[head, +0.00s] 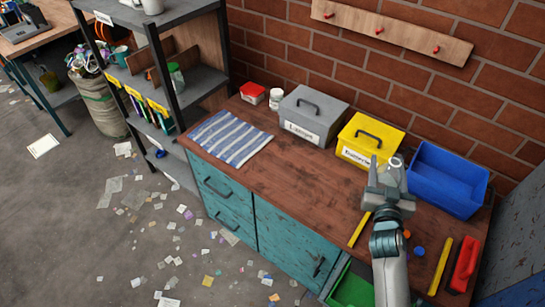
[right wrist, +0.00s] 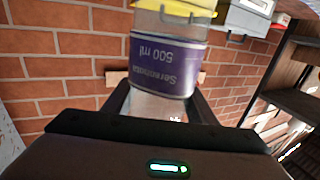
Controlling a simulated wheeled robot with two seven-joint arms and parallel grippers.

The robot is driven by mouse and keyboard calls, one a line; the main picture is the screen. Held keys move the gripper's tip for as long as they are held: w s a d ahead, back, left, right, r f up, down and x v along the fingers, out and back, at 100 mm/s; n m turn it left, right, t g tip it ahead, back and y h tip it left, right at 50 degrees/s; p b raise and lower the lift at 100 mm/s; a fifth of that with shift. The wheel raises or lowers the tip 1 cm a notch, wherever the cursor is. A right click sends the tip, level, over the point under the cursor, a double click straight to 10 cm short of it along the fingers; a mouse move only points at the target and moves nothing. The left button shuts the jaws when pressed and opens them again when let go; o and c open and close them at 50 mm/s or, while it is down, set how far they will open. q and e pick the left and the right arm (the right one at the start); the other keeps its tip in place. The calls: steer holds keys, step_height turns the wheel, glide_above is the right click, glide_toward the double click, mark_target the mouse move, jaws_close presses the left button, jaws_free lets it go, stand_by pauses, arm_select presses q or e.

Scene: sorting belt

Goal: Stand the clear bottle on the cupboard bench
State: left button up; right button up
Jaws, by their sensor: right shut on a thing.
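My right gripper (head: 384,172) is shut on the clear bottle (head: 396,162), over the right part of the cupboard bench (head: 290,170). In the head view mostly the bottle's pale round top shows, and the gripper hides the rest. In the right wrist view the bottle (right wrist: 165,62) sits between the fingers, with a purple label reading 500 ml, upside down in that picture. I cannot tell whether its base touches the bench. The bench has a brown wooden top over teal drawers and a door. My left gripper is not in view.
A blue bin (head: 448,180), yellow box (head: 368,142) and grey box (head: 312,115) line the back. A striped cloth (head: 230,137) lies left. A yellow bar (head: 359,229) and red tool (head: 465,264) lie near the right. The middle bench top is clear.

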stand_by(0.3)
steer(key=w+a+f+b, duration=0.5)
steer(key=a+f+b, duration=0.2)
steer(key=a+b, duration=0.3)
steer(key=shift+w+a, duration=0.15)
steer(key=shift+a, duration=0.1)
steer(key=shift+f, duration=0.1)
step_height(320, 180, down, 4)
steer(key=b, duration=0.3)
stand_by(0.3)
